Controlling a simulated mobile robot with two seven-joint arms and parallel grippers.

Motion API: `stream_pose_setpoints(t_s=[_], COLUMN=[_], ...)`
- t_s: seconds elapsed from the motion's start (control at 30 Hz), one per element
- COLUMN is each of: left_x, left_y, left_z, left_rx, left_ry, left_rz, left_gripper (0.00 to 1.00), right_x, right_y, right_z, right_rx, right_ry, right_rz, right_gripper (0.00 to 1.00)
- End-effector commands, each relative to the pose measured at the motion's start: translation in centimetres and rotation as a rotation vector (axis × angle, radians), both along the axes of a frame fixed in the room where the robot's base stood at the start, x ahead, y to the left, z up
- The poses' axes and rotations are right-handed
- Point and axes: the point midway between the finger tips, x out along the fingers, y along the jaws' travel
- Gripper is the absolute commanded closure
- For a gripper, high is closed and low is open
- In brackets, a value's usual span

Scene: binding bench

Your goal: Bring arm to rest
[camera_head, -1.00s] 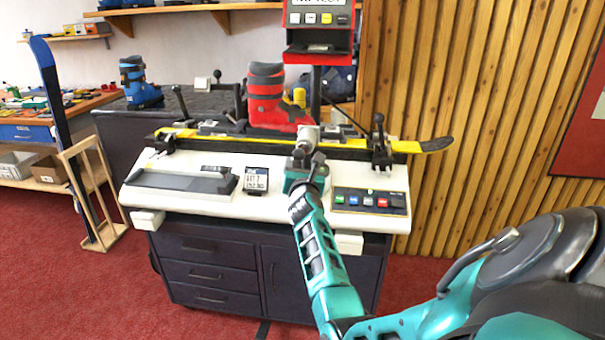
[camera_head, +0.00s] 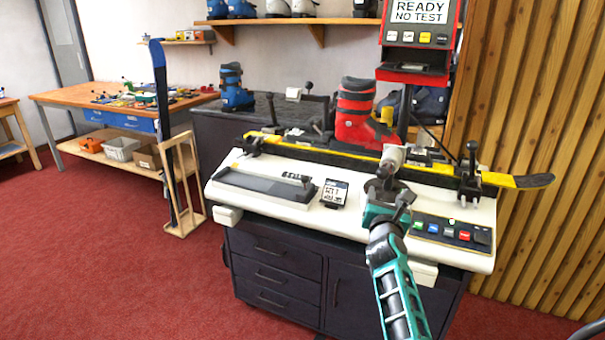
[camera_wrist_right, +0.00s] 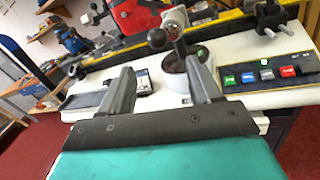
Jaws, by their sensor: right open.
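My right gripper (camera_head: 389,188) is over the front of the white binding bench (camera_head: 265,212), at the end of my teal arm that comes up from below. Its two dark fingers (camera_wrist_right: 160,85) are apart in the right wrist view, with nothing held between them. Just beyond the fingers stands a grey cylinder with a black-knobbed lever (camera_wrist_right: 185,70); in the head view a pale cylindrical part (camera_head: 393,156) shows behind the gripper. I cannot tell whether the gripper touches it. My left gripper is not in view.
A red ski boot (camera_head: 355,112) stands on a yellow-and-black ski (camera_head: 320,150) clamped along the bench. A button panel (camera_head: 452,232) is right of the gripper. A red display unit (camera_head: 418,40) reads "READY NO TEST". Open red floor (camera_head: 100,250) lies left of the bench.

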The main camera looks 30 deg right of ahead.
Motion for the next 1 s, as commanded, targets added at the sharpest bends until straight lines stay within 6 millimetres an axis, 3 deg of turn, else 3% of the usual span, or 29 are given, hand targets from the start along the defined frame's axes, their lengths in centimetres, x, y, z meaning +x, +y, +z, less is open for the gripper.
stream_pose_setpoints(t_s=[0.23,0.37,0.57,0.73,0.87,1.0], left_x=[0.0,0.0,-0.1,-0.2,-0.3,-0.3], left_y=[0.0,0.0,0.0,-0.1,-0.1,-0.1], left_z=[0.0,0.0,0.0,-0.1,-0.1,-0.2], left_rx=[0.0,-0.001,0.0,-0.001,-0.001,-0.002], left_ry=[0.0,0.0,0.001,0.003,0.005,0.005], left_rz=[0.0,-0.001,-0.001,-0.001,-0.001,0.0], left_gripper=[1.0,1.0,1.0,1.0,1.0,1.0], right_x=[-0.1,-0.5,-1.4,-3.2,-5.7,-9.6], right_y=[0.3,2.2,9.1,16.2,21.6,26.8], right_z=[-0.1,-0.3,-2.1,-5.6,-9.3,-13.5], right_rx=[-0.05,-0.273,-0.888,-1.437,-1.861,-2.321], right_ry=[0.03,0.163,0.495,0.733,0.866,0.951], right_rz=[0.009,0.056,0.212,0.373,0.5,0.63], right_gripper=[0.37,0.37,0.37,0.37,0.37,0.37])
